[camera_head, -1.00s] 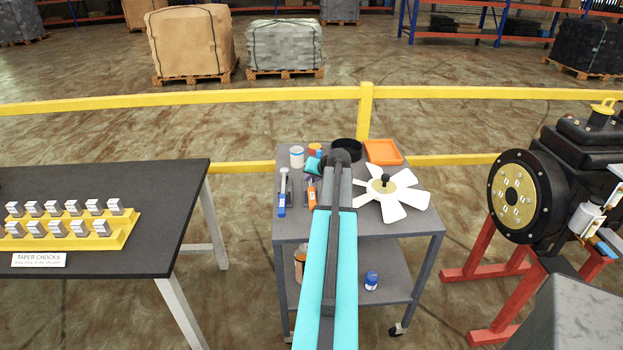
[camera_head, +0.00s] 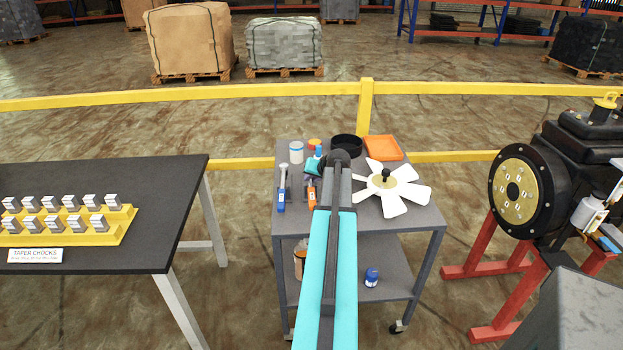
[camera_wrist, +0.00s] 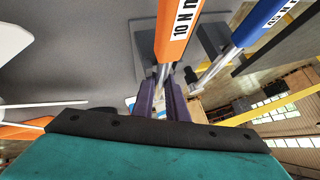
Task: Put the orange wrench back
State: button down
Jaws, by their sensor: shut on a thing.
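The orange wrench (camera_head: 312,195) is on the left part of the grey cart's top (camera_head: 293,228), just left of my arm. In the wrist view its orange handle, marked 10 N m (camera_wrist: 178,30), points up the picture, and its metal shaft runs between my fingers. My gripper (camera_wrist: 161,98) is shut on the orange wrench at that shaft.
A white fan (camera_head: 393,187), an orange tray (camera_head: 383,148), a black bowl (camera_head: 346,143) and a white cup (camera_head: 296,152) share the cart top. A dark table (camera_head: 150,215) stands left. A black machine (camera_head: 530,190) on red legs stands right. A yellow rail (camera_head: 200,98) runs behind.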

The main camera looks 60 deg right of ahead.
jog(key=shift+f, duration=0.2)
jog(key=c, duration=1.7)
grip_release()
jog(key=shift+o, duration=0.2)
jog(key=shift+s, duration=0.1)
jog(key=b+v, duration=0.3)
jog(key=v, duration=1)
jog(key=shift+s+a+r, duration=0.2)
jog(key=shift+r, duration=0.1)
